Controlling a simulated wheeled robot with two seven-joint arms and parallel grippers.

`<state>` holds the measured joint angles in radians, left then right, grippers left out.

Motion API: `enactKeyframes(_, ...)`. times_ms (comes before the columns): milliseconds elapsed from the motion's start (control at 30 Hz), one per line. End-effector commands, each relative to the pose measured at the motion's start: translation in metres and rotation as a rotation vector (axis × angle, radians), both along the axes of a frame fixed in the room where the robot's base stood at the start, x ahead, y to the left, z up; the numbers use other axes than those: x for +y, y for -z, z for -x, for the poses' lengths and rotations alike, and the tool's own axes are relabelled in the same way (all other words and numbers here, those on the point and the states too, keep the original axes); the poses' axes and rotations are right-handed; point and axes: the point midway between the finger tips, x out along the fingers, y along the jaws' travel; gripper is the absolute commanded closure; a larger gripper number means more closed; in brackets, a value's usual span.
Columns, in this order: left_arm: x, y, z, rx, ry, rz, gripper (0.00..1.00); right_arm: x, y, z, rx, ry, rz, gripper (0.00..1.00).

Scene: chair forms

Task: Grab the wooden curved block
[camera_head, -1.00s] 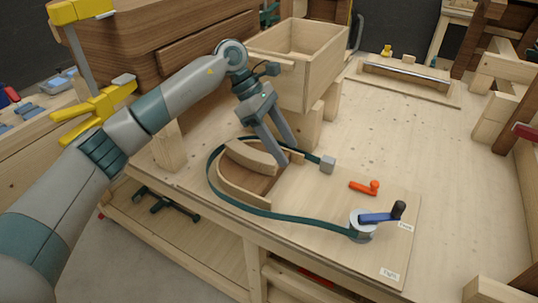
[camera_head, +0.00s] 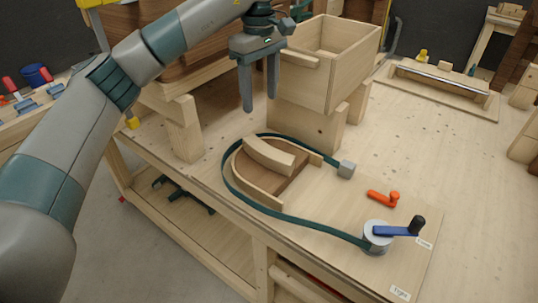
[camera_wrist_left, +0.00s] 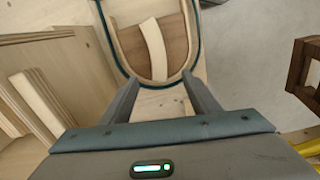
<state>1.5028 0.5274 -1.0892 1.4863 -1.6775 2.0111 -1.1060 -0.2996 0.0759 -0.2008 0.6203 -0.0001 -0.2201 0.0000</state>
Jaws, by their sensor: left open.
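The wooden curved block (camera_head: 268,154) is a pale, arched piece lying on a dark brown wooden form (camera_head: 290,178). A green strap (camera_head: 290,218) loops around the form. In the left wrist view the curved block (camera_wrist_left: 153,48) shows ahead of the fingers, between and beyond their tips. My left gripper (camera_head: 260,102) is open and empty, fingers pointing down, above and behind the block and apart from it. Its two fingers also show in the left wrist view (camera_wrist_left: 161,80). My right gripper is not in view.
An open wooden box (camera_head: 318,82) stands on blocks just right of my left gripper. A strap tensioner with a blue handle (camera_head: 395,231) and an orange clamp handle (camera_head: 383,198) lie on the board.

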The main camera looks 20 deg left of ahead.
Motion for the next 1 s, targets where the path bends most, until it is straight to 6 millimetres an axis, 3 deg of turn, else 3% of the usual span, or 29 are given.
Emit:
enactKeyframes(367, -0.001, 0.016, 0.000, 0.003, 0.001, 0.002, 0.44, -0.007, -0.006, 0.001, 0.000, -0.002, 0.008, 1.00)
enactKeyframes(1000, -0.001, 0.102, 0.001, 0.004, -0.001, 0.001, 0.44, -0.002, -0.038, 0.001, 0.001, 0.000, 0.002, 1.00)
